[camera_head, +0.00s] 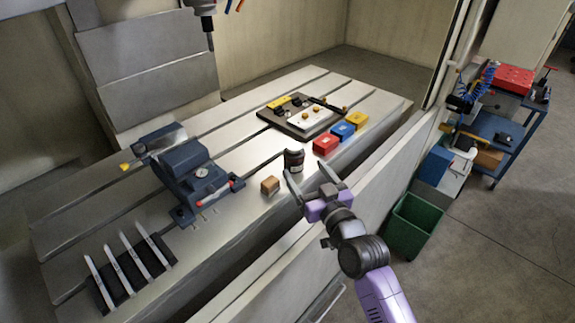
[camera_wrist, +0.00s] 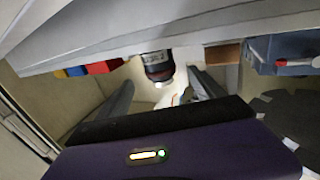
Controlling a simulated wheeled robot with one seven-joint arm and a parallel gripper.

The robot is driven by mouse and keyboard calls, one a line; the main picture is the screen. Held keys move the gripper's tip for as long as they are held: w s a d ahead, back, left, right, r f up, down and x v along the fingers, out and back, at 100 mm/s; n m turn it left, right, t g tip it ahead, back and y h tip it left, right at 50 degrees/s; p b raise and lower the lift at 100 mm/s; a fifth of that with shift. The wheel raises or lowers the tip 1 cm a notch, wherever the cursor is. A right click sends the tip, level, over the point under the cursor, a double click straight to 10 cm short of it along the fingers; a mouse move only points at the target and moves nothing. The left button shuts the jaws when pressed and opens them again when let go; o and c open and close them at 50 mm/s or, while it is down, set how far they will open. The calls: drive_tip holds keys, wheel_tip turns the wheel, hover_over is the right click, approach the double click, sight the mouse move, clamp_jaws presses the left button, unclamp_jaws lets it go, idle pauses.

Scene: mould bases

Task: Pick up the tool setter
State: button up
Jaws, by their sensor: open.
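The tool setter, a short dark cylinder with a pale band (camera_head: 294,161), stands upright near the front edge of the slotted machine table (camera_head: 235,195). In the wrist view the tool setter (camera_wrist: 158,66) shows upside down, beyond the fingertips and roughly between them. My gripper (camera_head: 310,178) is open and empty, at the table's front edge on the near side of the tool setter. The left finger's tip lies close to the tool setter in the head view; I cannot tell whether they touch. Both fingers (camera_wrist: 160,80) show spread apart in the wrist view.
A wooden block (camera_head: 270,186) stands left of the tool setter. Red (camera_head: 326,144), blue (camera_head: 342,131) and yellow (camera_head: 357,120) boxes line the right. A dark vise (camera_head: 195,178) and a fixture plate (camera_head: 300,120) sit further back. A spindle (camera_head: 203,8) hangs above.

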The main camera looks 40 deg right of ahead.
sight(294, 154)
drive_tip(key=shift+p+x, duration=0.55)
drive_tip(key=shift+x, duration=3.45)
drive_tip(key=shift+f, duration=0.1)
clamp_jaws()
